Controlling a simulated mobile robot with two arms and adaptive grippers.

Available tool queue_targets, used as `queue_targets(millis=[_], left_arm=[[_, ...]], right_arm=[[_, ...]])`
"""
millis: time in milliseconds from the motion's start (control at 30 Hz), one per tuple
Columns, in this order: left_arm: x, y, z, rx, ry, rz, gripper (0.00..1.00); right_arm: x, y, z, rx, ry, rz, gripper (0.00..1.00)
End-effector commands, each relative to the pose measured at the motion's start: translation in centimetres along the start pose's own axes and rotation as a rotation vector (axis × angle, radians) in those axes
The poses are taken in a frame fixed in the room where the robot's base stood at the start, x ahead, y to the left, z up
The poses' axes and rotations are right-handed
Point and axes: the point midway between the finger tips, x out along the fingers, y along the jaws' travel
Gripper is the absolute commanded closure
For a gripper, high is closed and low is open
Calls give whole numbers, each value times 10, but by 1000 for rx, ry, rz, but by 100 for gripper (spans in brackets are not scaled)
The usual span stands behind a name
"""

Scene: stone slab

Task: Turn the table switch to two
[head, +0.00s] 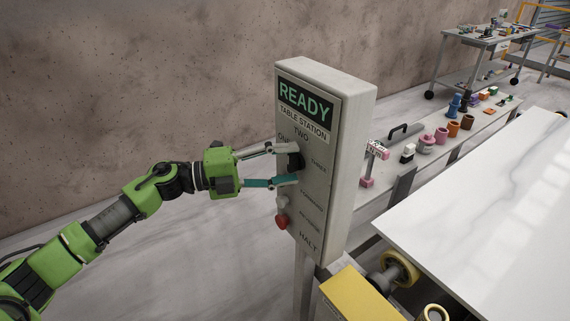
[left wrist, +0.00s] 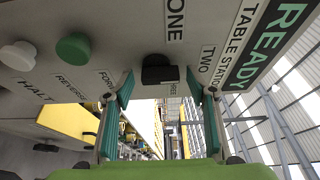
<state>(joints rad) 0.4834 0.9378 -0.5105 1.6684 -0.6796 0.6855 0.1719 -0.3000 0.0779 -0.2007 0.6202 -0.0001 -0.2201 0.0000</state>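The table switch is a black knob (head: 295,160) on the grey control panel (head: 352,130), under the labels READY and TABLE STATION. My left gripper (head: 281,165) is open at the panel face, one finger above and one below the knob. In the left wrist view the fingers (left wrist: 161,92) stand apart with gaps beside the knob. My right gripper is not in view.
A red button (head: 281,221) and a white button (left wrist: 18,55) sit lower on the panel, with a green button (left wrist: 73,48) nearer the knob. A white stone slab (head: 500,200) lies to the right. A yellow block (head: 358,295) stands below the panel.

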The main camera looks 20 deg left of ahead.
Motion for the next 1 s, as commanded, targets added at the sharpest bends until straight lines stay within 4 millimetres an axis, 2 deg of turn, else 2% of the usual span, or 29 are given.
queue_targets(millis=[167, 267, 700, 833, 1000], left_arm=[[-3, 0, 0, -1, -1, 0, 49], [-13, 2, 0, -2, -2, 3, 49], [-97, 2, 0, -3, -2, 5, 49], [-111, 2, 0, -2, -2, 3, 49], [-119, 0, 0, -1, 0, 0, 49]], right_arm=[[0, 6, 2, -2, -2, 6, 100], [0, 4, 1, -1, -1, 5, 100], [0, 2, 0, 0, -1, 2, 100], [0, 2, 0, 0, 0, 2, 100], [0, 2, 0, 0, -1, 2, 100]])
